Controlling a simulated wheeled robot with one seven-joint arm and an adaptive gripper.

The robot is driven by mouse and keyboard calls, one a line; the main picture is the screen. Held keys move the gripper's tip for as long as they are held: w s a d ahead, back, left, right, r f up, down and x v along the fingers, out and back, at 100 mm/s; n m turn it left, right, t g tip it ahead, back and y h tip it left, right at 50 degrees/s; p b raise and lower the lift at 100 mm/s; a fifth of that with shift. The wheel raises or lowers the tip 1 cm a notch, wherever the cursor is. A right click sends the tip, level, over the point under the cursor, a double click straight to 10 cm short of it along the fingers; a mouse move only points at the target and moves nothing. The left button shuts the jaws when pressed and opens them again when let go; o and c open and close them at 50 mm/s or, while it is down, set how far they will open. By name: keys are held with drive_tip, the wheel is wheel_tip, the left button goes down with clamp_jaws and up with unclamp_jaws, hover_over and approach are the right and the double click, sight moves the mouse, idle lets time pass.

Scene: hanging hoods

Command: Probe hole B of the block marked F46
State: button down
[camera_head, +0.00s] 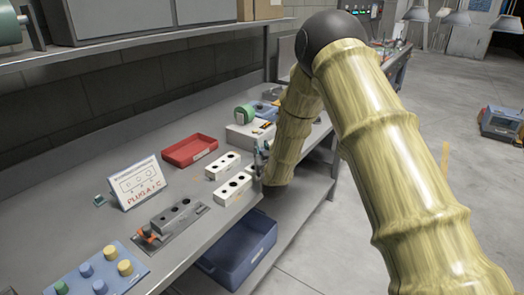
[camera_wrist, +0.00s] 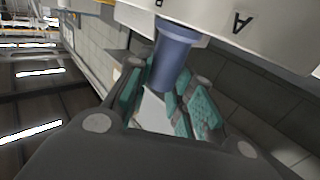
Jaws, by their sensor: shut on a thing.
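My gripper (camera_wrist: 162,88) is shut on a blue cylindrical probe (camera_wrist: 174,55) between its green pads. In the wrist view a white block (camera_wrist: 215,18) fills the top, with letters A and B upside down on its face. The probe's far end overlaps the block near B; I cannot tell whether it touches or enters a hole. No F46 marking is readable.
A red tray (camera_head: 189,150) lies behind the blocks. A grey holed block (camera_head: 176,217) sits in front, and a blue peg board (camera_head: 97,279) at front left. A blue bin (camera_head: 238,252) stands below the bench edge.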

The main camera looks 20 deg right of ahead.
drive_tip(key=shift+r, duration=0.15)
drive_tip(key=shift+r+p, duration=1.3)
drive_tip(key=shift+r, duration=1.55)
drive_tip(key=shift+d, duration=0.1)
